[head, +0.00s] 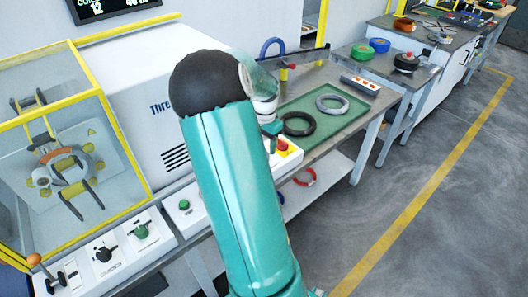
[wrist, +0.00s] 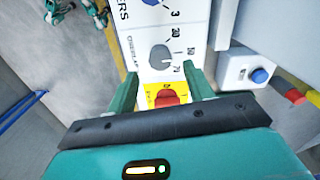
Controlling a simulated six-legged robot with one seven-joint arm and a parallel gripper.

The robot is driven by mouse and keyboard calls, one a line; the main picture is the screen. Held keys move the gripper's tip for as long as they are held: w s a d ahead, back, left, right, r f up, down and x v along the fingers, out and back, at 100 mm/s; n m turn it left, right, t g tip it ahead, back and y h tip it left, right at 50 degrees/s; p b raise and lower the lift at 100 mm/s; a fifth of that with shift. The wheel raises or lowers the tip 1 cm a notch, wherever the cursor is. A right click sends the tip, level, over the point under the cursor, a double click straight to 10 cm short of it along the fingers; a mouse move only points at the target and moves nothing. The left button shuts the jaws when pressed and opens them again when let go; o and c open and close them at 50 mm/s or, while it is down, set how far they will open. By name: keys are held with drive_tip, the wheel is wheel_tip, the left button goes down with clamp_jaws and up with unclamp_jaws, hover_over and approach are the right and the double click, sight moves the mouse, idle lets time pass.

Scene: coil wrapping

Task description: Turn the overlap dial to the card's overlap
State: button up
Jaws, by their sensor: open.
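The overlap dial (wrist: 160,57) is a grey knob on a white panel in the wrist view, with "OVERLAP" printed beside it. The marks 30, 50 and 70 are legible around it; its exact setting is hard to read. My gripper (wrist: 164,77) is open and empty, its two teal fingers apart on either side of the dial's near side. I cannot tell whether they touch the panel. In the head view my arm hides the dial and most of the gripper. No card is clearly readable; a dark screen (head: 112,8) shows 12 and a partly cut-off value.
A red switch on a yellow plate (wrist: 168,97) lies between my fingers, close below the dial. Another dial (wrist: 150,2) is cut off above. A blue button (wrist: 260,76) on a white box stands right. In the head view, rings lie on a green mat (head: 345,123).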

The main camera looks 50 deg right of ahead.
drive_tip(key=shift+f, duration=2.15)
drive_tip(key=c, duration=1)
drive_tip(key=shift+n, duration=0.3)
drive_tip(key=n, duration=1.1)
drive_tip(key=shift+n, duration=0.3)
